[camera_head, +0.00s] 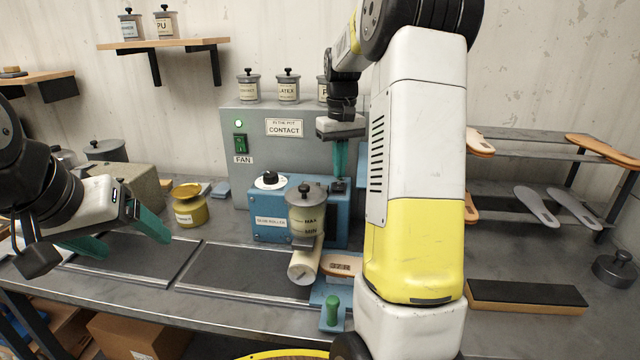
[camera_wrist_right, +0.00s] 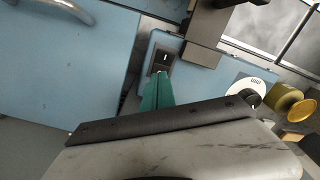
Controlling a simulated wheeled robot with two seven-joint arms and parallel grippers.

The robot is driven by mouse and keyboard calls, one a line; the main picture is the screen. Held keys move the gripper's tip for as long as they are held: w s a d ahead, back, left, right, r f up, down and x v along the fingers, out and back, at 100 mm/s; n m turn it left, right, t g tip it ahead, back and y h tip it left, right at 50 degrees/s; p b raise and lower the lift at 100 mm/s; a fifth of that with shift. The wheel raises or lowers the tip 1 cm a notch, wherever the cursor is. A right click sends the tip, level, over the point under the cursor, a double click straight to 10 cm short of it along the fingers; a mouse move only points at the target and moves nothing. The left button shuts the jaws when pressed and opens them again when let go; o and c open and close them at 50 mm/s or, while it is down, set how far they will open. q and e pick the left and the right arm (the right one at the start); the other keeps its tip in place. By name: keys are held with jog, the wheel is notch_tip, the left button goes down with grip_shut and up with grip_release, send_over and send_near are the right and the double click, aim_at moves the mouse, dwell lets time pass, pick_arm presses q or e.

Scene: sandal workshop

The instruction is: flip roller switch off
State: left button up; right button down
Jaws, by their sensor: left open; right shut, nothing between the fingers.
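The blue roller machine (camera_head: 270,225) stands on the bench with a dial, a grey pot and a pale roller (camera_head: 304,262). Its small black rocker switch (camera_head: 338,186) is on the top right of the box. It also shows in the right wrist view (camera_wrist_right: 160,60), with a white mark on it. My right gripper (camera_head: 339,175) is shut and empty, pointing down at the switch. In the right wrist view its teal tips (camera_wrist_right: 159,78) overlap the switch's edge; I cannot tell whether they touch. My left gripper (camera_head: 118,238) is open and empty over the bench at left.
A grey fan cabinet (camera_head: 245,180) with a green lit switch (camera_head: 240,144) stands behind. A yellow jar (camera_head: 190,206) is left of the machine. A green-handled tool (camera_head: 332,310) is in front. My right arm hides the bench right of the machine.

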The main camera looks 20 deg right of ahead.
aim_at(339, 184)
jog(key=shift+r, duration=2.45)
